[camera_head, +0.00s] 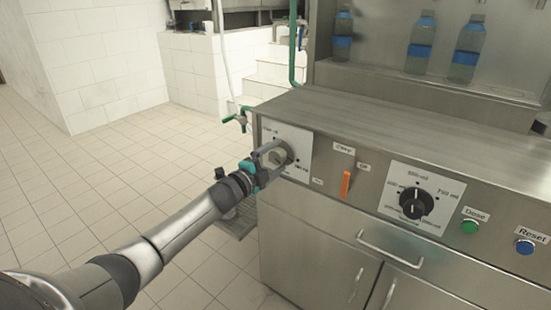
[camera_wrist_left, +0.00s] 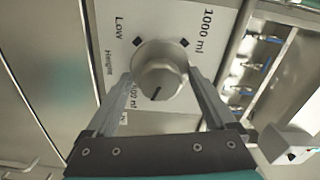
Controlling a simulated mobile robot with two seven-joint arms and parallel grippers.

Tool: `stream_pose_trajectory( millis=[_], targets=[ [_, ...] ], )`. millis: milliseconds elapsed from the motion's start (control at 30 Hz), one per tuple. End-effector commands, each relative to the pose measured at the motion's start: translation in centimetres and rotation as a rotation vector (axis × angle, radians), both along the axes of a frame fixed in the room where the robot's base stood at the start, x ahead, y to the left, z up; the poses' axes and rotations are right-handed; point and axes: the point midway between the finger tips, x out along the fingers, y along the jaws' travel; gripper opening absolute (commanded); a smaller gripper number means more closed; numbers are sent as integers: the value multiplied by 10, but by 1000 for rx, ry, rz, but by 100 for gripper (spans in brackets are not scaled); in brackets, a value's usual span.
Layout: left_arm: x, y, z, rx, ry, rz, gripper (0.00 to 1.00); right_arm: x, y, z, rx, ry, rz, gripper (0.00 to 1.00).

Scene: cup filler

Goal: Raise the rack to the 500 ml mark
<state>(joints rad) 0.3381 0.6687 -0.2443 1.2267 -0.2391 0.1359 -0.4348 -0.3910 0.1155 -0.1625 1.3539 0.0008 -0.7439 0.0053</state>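The left knob (camera_head: 277,157) is grey and sits on a white plate (camera_head: 297,141) at the left end of the steel front. In the left wrist view the knob (camera_wrist_left: 160,76) has a dark line pointing down and slightly left. "Low" (camera_wrist_left: 121,32), "Height" and "1000 ml" (camera_wrist_left: 195,25) are readable on the plate; a "500 ml" label (camera_wrist_left: 133,94) is partly covered by the left finger. My left gripper (camera_head: 268,160) has its fingers on both sides of the knob, seemingly against its sides. My right gripper is out of view. The rack is not clearly identifiable.
Right of the plate are an orange lever (camera_head: 346,184), a black dial (camera_head: 416,203), a green button (camera_head: 469,226) and a blue button (camera_head: 525,247). A cabinet handle (camera_head: 389,249) juts out below. Bottles (camera_head: 420,45) stand behind the counter. The tiled floor at left is open.

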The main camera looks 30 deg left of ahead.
Motion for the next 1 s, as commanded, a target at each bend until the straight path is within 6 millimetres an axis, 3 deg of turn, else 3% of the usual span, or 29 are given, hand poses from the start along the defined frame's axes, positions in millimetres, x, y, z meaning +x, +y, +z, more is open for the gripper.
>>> stream_pose_trajectory(
  millis=[367,1000],
  targets=[
    [-8,1,0,-1,1,1,88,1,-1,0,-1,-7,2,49],
    [-91,7,0,-1,3,0,88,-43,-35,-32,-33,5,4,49]
  ],
)
